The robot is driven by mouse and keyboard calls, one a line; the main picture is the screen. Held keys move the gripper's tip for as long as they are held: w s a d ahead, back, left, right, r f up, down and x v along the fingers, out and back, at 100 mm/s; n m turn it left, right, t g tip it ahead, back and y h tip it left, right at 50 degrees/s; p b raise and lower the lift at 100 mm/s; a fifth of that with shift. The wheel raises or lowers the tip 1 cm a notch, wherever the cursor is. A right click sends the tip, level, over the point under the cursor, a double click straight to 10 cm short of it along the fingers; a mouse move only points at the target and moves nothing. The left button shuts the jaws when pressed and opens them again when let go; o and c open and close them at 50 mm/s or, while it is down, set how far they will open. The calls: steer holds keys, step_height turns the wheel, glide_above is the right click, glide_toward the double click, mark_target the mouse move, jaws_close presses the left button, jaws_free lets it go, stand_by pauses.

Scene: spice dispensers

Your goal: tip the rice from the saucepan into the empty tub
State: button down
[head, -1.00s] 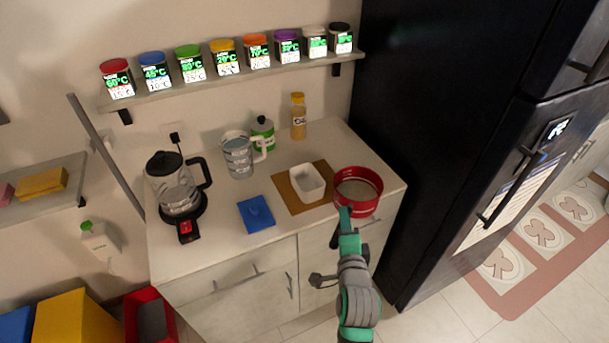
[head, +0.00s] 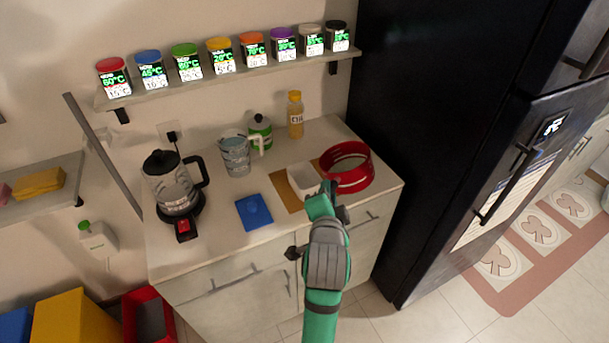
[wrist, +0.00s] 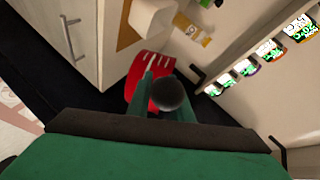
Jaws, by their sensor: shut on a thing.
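My gripper (head: 336,191) is shut on the dark handle of the red saucepan (head: 352,182), whose round handle end (wrist: 168,94) shows between the fingers in the wrist view. The saucepan is held above the right end of the counter, tilted, with its rim close to the right side of the white tub (head: 303,178). The tub stands on a brown board (head: 284,192) and is partly hidden by my gripper. It also shows in the wrist view (wrist: 153,16). The pan's inside looks pale; I cannot make out the rice in it or in the tub.
A blue cloth-like item (head: 254,212), a kettle (head: 172,185) and a glass jug (head: 236,155) stand to the left. Bottles stand at the back. A black fridge (head: 430,130) rises close on the right. A shelf (head: 230,78) with several spice jars runs above.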

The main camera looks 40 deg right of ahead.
steer(key=shift+w+a+r, duration=0.15)
steer(key=shift+w+r, duration=0.1)
steer(key=shift+w, duration=0.05)
steer(key=shift+r+n, duration=0.15)
steer(key=shift+n, duration=0.15)
steer(key=w, duration=0.1)
steer(key=w+a+n+g, duration=0.1)
steer(key=w+n+g, duration=0.1)
steer(key=shift+a+r+h, duration=0.1)
steer(key=shift+a+h, duration=0.2)
steer(key=shift+w, duration=0.1)
steer(key=shift+w+a+r+n+p, duration=0.15)
steer(key=shift+n+p, duration=0.15)
